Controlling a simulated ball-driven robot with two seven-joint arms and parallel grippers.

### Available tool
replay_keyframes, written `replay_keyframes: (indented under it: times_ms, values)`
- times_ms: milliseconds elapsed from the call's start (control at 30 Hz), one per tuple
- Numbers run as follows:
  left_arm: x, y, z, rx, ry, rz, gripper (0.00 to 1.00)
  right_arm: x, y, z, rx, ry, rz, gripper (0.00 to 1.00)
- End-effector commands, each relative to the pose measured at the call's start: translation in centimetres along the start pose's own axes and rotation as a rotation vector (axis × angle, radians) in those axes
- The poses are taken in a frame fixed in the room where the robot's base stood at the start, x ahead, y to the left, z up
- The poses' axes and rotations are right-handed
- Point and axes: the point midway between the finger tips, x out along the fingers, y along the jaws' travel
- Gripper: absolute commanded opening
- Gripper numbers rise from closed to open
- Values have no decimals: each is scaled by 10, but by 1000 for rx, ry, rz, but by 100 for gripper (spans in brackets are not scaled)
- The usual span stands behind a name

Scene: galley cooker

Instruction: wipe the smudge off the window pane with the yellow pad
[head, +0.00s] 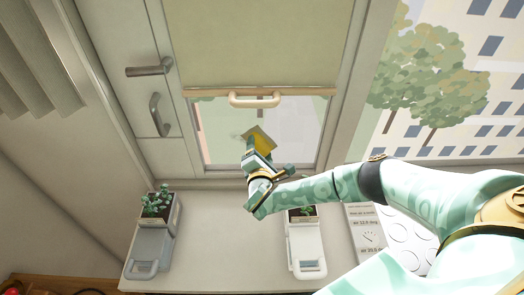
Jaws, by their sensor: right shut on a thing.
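The yellow pad (262,141) is held in my right gripper (254,154), which is shut on it. The pad is up against or just in front of the window pane (302,121), in its lower middle; I cannot tell if it touches. A small greyish patch (240,136) shows just left of the pad and may be part of the smudge; the pad and gripper hide the area behind them. My left gripper is not in view.
A pale blind (262,42) covers the upper window, with a cream handle (254,100) on its bottom bar. Below, the sill (225,235) carries two potted plants (157,203) (302,213) and grey-white boxes. A lever handle (149,70) juts from the frame at left.

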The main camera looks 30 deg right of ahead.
Motion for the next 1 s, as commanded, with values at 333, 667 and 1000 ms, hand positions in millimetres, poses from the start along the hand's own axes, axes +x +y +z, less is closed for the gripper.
replay_keyframes:
  times_ms: [333, 667, 1000]
  values:
    - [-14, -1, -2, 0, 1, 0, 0, -18, 0, 1, -1, 1, -2, 49]
    - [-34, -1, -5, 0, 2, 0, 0, -58, -3, -2, -1, 2, -1, 49]
    - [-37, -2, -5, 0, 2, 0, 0, -70, -5, -4, -1, -1, 1, 49]
